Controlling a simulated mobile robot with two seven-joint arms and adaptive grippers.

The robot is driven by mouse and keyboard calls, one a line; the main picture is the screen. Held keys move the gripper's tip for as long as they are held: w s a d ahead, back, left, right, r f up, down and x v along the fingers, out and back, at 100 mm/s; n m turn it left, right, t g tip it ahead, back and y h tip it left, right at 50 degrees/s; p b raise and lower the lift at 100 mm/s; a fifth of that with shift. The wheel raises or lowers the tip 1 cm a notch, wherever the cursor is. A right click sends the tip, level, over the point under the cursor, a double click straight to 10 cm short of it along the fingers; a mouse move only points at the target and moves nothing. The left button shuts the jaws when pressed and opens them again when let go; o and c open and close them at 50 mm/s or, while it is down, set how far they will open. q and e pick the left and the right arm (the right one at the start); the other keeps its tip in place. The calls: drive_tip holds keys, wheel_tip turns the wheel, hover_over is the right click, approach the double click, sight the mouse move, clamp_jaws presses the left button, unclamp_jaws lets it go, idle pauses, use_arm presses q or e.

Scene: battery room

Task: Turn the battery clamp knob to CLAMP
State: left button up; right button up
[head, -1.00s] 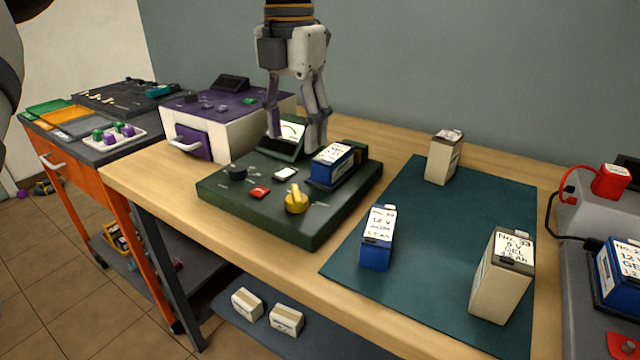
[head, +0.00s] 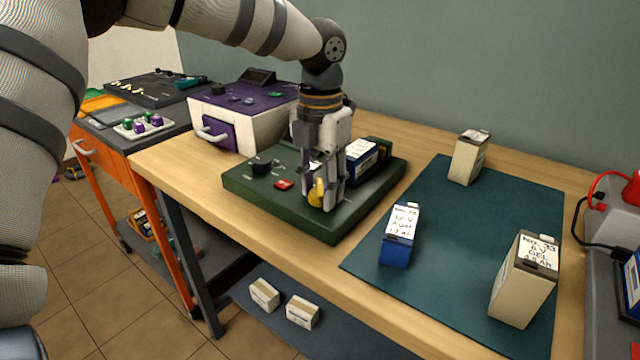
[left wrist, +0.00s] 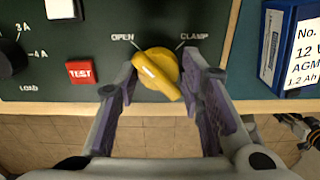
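The yellow clamp knob (head: 316,193) is on the front of the dark green test station (head: 270,203) on the wooden bench. In the left wrist view the knob (left wrist: 157,72) sits between the OPEN and CLAMP labels, its handle slanting from the OPEN side at upper left to lower right. My left gripper (head: 322,196) is down over the station. In the left wrist view its open fingers (left wrist: 160,72) stand on either side of the knob, with visible gaps. A blue battery (head: 360,157) sits in the station behind the gripper. My right gripper is not in view.
The station's red TEST button (head: 284,184) and black dial (head: 262,164) lie left of the knob. A teal mat (head: 432,262) to the right bears one blue battery (head: 399,235) and two beige ones. A purple-topped white unit (head: 238,120) stands behind left.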

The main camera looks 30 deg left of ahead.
use_arm(q)
drive_tip(key=shift+c, duration=0.6)
drive_tip(key=shift+a+r, duration=0.1)
drive_tip(key=m, duration=0.2)
drive_tip(key=shift+m, duration=0.3)
drive_tip(key=shift+c, duration=0.2)
drive_tip(key=m+p, duration=0.1)
drive_tip(key=m, duration=0.5)
drive_tip(key=shift+w, duration=0.1)
drive_tip(key=m, duration=0.6)
drive_tip(key=shift+o, duration=0.4)
drive_tip(key=shift+m, duration=1.6)
drive_tip(key=o, duration=1.1)
